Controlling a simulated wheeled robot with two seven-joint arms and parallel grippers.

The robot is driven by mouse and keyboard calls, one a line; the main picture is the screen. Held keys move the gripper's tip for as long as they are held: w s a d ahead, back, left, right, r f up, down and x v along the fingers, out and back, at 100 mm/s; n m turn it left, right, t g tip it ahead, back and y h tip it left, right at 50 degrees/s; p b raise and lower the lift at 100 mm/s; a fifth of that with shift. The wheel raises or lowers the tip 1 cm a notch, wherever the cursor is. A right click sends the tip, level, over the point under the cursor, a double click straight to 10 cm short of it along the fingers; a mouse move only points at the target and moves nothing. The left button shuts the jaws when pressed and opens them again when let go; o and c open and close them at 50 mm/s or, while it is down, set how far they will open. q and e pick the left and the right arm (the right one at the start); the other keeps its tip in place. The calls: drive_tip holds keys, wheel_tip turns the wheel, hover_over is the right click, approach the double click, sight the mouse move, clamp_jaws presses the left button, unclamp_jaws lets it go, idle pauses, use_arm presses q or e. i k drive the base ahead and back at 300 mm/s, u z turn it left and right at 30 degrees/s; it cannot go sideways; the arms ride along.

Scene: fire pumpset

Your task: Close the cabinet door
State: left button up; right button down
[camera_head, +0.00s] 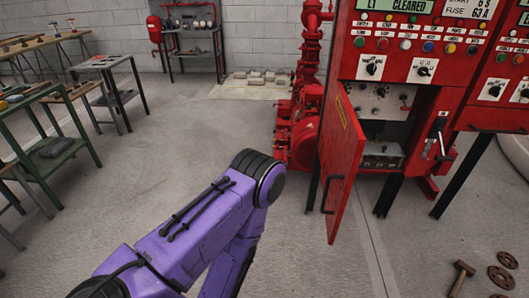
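The red cabinet door (342,158) stands wide open on the left side of the red control cabinet (398,72). It swings out toward me, and a dark handle (327,194) shows near its lower left edge. The open compartment (382,127) behind it shows a grey panel with knobs and a shelf. My purple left arm reaches in from the bottom left, its black elbow joint left of the door and apart from it in the picture. My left gripper is out of frame or hidden. My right arm and gripper do not show.
A red pump with pipes (306,125) stands behind the door. Another red panel (497,85) adjoins at right. Workbenches (50,110) line the left. The middle floor is clear.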

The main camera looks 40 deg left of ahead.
sight(346, 141)
drive_tip(key=u, duration=0.6)
drive_tip(key=i, duration=1)
drive_tip(key=z, duration=0.7)
drive_tip(key=k, duration=0.25)
drive_tip(key=u, duration=0.6)
